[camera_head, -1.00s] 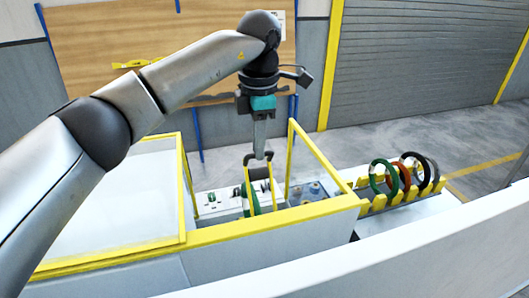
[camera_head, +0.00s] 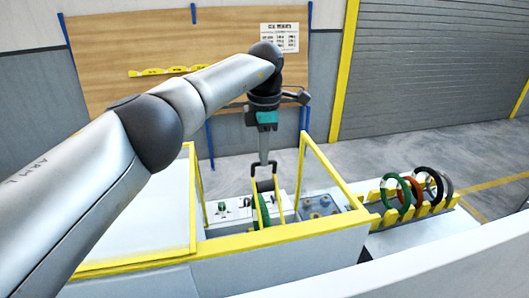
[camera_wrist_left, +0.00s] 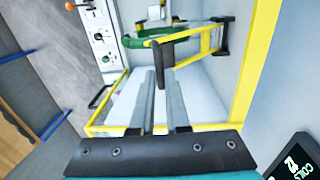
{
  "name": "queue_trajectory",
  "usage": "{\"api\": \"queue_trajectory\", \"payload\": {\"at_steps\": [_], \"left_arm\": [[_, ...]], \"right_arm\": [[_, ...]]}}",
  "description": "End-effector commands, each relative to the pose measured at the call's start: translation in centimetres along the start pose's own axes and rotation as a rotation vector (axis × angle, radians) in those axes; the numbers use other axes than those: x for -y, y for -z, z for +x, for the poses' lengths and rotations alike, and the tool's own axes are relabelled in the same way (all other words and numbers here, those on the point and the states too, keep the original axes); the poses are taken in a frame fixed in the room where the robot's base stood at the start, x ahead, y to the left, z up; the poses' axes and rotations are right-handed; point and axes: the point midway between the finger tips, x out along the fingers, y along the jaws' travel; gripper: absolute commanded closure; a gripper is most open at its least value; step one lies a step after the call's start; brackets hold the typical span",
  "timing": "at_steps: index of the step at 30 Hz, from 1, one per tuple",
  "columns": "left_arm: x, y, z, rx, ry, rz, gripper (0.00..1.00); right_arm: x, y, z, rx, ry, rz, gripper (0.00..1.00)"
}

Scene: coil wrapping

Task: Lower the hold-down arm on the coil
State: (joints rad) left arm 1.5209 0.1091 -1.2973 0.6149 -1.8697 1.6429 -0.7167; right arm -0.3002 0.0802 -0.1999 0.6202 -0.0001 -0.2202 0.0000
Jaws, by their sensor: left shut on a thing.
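The hold-down arm is a yellow frame (camera_head: 277,202) with a black bar at its top, standing steeply inside the wrapping machine in the head view. My left gripper (camera_head: 264,160) points down from above and is shut on the arm's black bar. In the left wrist view the black bar (camera_wrist_left: 166,54) is at the tips of my left gripper (camera_wrist_left: 162,72), and the yellow frame (camera_wrist_left: 205,45) runs off to the right. The green coil (camera_head: 263,209) stands beside the yellow frame, partly hidden by it. It also shows in the left wrist view (camera_wrist_left: 143,42). My right gripper is not in view.
Yellow guard rails (camera_head: 331,168) stand around the machine opening, close to my left gripper. A control panel with knobs (camera_wrist_left: 98,33) shows in the left wrist view. A yellow rack (camera_head: 375,220) at the right holds several coils. Floor behind the machine is clear.

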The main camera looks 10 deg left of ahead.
Motion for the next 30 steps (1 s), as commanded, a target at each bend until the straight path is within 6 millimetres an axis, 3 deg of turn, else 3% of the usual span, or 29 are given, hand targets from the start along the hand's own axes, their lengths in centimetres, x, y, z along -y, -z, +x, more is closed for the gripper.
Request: {"api": "queue_trajectory", "payload": {"at_steps": [2,14,23,30], "left_arm": [[-0.3,-0.1,-0.4,0.007,-0.012,-0.001,1.0],[-0.1,0.0,-0.2,0.003,-0.004,-0.002,0.56],[-0.1,0.0,-0.4,0.003,-0.003,-0.002,0.56],[-0.2,-0.1,-3.9,0.005,-0.008,-0.002,0.56]], "right_arm": [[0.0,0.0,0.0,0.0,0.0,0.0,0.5],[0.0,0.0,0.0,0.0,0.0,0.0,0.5],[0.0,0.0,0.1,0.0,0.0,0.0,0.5],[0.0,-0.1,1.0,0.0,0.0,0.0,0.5]]}}
